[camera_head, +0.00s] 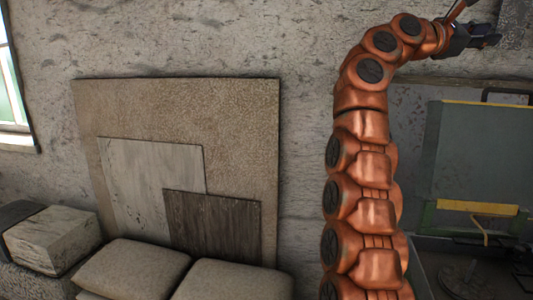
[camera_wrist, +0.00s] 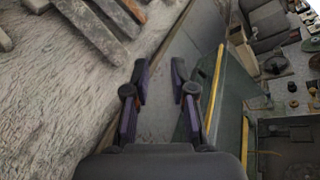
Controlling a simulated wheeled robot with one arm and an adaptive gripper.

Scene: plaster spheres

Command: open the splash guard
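A grey-green panel with a yellow top edge, which looks like the splash guard (camera_head: 480,150), stands upright at the right of the head view. In the wrist view the splash guard (camera_wrist: 232,88) shows with its yellow edge running just right of the fingers. My gripper (camera_head: 478,38) is high at the upper right of the head view, above the panel. In the wrist view my gripper (camera_wrist: 162,82) has its two dark fingers apart, with nothing between them. I cannot tell how far the fingertips are from the panel.
A yellow bar on a green frame (camera_head: 476,208) crosses the panel's lower part. A dark handle-like bar (camera_head: 505,92) is near its top right. Boards (camera_head: 240,110) lean on the wall, with sacks (camera_head: 135,268) and a stone block (camera_head: 52,240) in front. Several objects crowd the wrist view's right.

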